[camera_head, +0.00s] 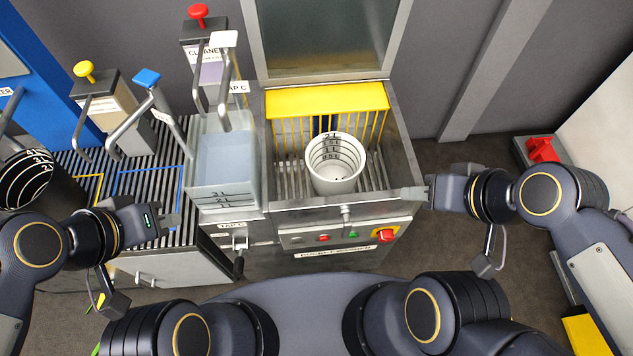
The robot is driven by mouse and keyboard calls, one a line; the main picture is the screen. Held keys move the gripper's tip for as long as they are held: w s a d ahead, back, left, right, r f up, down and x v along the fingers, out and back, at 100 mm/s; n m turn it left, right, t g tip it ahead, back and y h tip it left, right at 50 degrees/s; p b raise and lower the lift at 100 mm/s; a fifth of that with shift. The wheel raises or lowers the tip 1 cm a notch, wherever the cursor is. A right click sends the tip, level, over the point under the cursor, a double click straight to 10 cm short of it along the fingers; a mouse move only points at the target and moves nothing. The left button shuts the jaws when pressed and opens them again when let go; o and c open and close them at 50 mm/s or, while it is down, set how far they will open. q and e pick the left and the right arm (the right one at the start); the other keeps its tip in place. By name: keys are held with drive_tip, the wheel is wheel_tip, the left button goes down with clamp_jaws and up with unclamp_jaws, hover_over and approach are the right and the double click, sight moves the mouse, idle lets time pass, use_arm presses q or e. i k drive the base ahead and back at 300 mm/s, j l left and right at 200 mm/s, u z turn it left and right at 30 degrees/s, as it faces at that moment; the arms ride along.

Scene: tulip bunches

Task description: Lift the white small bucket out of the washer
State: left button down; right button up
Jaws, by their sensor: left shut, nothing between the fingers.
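The white small bucket (347,184) stands upright inside the washer (285,212), on its slatted floor and right of the middle. It is open at the top, with black level marks on its inner wall, and looks empty. My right gripper (412,194) is at the washer's right rim, to the right of the bucket and apart from it; its finger gap cannot be made out. My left gripper (172,220) is shut and empty over the striped counter, well left of the washer.
A yellow guard (328,101) with bars stands at the washer's back. A clear container (222,165) stands left of the washer under metal taps. A black bucket (28,183) is at far left. Buttons and a red knob (386,236) are on the washer's front.

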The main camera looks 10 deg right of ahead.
sight(335, 160)
drive_tip(key=u, duration=0.7)
drive_tip(key=l+u, duration=0.45)
drive_tip(key=k+l+u, duration=0.2)
drive_tip(key=u, duration=0.25)
drive_tip(key=k+l+u, duration=0.2)
drive_tip(key=l+u, duration=0.3)
